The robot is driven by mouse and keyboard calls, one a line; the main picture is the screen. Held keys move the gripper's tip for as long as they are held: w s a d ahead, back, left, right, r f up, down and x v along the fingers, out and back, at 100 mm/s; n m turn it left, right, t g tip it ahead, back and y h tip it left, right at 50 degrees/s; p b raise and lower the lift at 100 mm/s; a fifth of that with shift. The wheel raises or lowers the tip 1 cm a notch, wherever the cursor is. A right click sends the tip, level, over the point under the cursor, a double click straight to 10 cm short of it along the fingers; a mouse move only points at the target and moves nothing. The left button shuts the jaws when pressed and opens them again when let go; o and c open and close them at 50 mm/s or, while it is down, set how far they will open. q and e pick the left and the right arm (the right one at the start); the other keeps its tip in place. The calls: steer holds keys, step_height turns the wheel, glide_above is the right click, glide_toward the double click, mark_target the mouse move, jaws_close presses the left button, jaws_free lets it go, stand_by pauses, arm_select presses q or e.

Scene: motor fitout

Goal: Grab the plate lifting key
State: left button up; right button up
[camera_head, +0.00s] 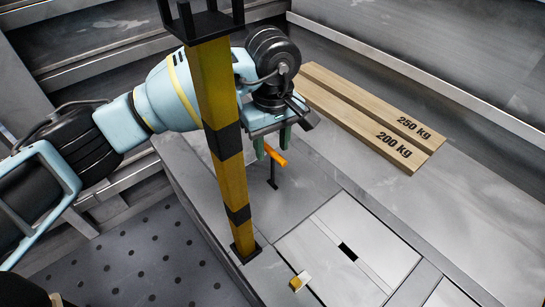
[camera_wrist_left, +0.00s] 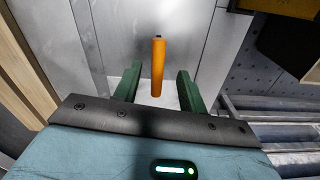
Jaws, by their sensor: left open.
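The plate lifting key has an orange handle (camera_head: 276,155) and a dark stem and foot below it, standing on the grey metal floor in the head view. In the left wrist view the orange handle (camera_wrist_left: 158,68) lies midway between the two green fingers. My left gripper (camera_head: 271,143) is open, its fingers on either side of the handle, with gaps visible on both sides in the wrist view (camera_wrist_left: 160,86). It is not holding the key. My right gripper is not in view.
A yellow and black post (camera_head: 228,178) stands in front of my left wrist. Two wooden planks marked 250 kg (camera_head: 420,135) and 200 kg (camera_head: 385,150) lie behind. A pale floor plate (camera_head: 385,245) with a dark slot and a small yellow-white block (camera_head: 300,281) are nearer.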

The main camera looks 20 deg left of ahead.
arm_select(q)
step_height(320, 180, down, 2)
steer(key=shift+f+b, duration=0.25)
steer(key=shift+b, duration=0.1)
steer(key=b, duration=0.3)
glide_above(272, 184)
steer(key=shift+w+f, duration=0.15)
steer(key=shift+f, duration=1.1)
steer(key=shift+w+f, duration=0.1)
steer(key=shift+f, duration=1.15)
steer(key=shift+c, duration=0.4)
jaws_close()
